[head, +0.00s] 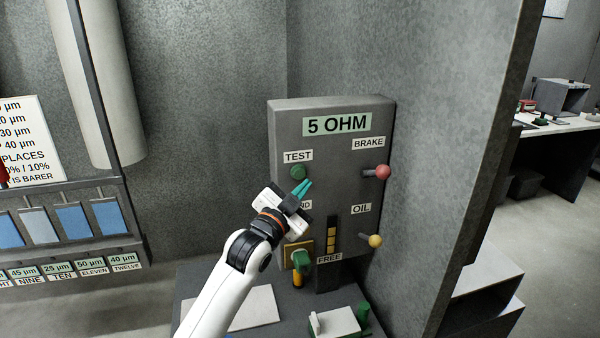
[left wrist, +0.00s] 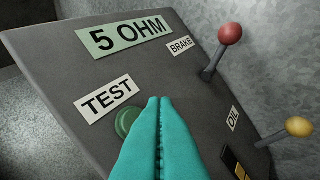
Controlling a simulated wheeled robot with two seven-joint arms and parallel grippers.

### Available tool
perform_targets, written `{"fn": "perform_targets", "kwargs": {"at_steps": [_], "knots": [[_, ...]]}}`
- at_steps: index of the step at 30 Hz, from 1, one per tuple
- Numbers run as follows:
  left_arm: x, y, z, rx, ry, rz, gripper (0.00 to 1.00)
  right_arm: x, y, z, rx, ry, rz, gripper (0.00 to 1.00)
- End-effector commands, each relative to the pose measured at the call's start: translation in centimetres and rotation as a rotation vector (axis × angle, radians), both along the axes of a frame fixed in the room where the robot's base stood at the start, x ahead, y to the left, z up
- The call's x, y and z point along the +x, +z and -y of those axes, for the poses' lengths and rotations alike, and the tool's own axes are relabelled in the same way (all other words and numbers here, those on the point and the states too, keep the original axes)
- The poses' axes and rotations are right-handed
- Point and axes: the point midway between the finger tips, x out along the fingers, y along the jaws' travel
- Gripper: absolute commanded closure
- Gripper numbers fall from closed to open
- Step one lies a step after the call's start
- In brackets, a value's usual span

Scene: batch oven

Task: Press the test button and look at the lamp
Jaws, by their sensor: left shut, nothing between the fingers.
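The grey control box (head: 340,130) labelled "5 OHM" stands against the wall. A round green test button (head: 298,172) sits under the TEST label; in the left wrist view the button (left wrist: 126,121) is partly hidden behind my fingers. My left gripper (head: 304,187), with teal fingertips, is shut and empty just below and right of the button in the head view. In the left wrist view its fingertips (left wrist: 160,100) overlap the button's right edge; I cannot tell whether they touch it. I cannot make out a lit lamp. My right gripper is not in view.
A red-knobbed BRAKE lever (head: 382,172) and a yellow-knobbed OIL lever (head: 375,241) stick out on the box's right. A green knob (head: 302,261) sits low on the box. A rack of blue cards (head: 75,223) is at the left. A wall edge stands close on the right.

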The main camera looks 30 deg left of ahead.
Motion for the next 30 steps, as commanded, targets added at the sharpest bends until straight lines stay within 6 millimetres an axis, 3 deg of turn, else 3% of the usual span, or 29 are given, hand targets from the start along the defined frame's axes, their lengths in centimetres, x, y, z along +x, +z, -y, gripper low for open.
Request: {"fn": "perform_targets", "kwargs": {"at_steps": [9, 30], "knots": [[-1.6, 0.0, 1.9, -0.001, -0.001, -0.001, 1.0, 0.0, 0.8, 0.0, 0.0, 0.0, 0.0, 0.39], [-1.7, 0.0, 2.0, 0.0, -0.001, -0.001, 1.0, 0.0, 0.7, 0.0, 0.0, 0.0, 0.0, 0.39]]}}
